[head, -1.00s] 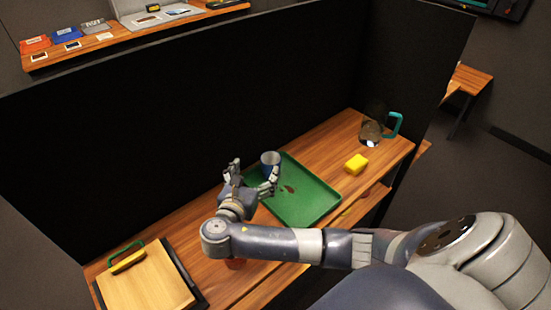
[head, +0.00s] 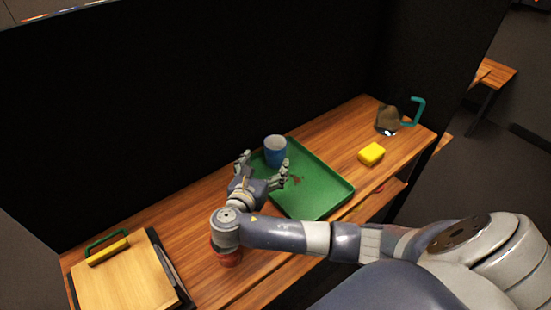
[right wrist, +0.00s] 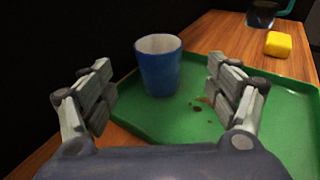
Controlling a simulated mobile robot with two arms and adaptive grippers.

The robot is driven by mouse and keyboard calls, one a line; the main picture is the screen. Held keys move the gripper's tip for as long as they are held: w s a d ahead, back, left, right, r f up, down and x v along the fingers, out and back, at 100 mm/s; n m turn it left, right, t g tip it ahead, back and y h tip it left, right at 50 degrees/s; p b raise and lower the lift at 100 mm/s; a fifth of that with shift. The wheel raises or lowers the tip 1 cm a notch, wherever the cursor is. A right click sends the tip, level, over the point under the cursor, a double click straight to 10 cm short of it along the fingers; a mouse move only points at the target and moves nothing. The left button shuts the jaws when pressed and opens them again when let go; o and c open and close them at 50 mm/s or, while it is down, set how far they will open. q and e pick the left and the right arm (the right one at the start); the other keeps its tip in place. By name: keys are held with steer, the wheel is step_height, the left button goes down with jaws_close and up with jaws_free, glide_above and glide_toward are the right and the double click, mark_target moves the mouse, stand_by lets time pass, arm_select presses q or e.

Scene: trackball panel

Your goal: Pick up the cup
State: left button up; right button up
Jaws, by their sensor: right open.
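A blue cup (head: 276,152) with a pale inside stands upright at the back left corner of a green tray (head: 325,193). My right gripper (head: 264,165) is open and empty in front of the cup, its two fingers spread apart. In the right wrist view the cup (right wrist: 158,66) stands beyond the gap between the fingertips (right wrist: 162,85), a little left of the middle. No finger appears to touch it. Brown spots lie on the tray to the right of the cup. My left gripper is not in view.
A yellow sponge (head: 371,154) and a dark jug-like container (head: 387,120) with a teal handle stand right of the tray. A reddish round object (head: 228,257) is partly hidden under my right arm. A wooden board (head: 125,280) lies at the left. A black wall (head: 180,110) rises behind the bench.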

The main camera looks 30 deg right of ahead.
mark_target(279, 139)
steer(key=x, duration=1)
steer(key=shift+w+d+r+p, duration=0.1)
steer(key=shift+w+r+p, duration=0.1)
steer(key=shift+r+p, duration=0.1)
steer(key=c, duration=1.2)
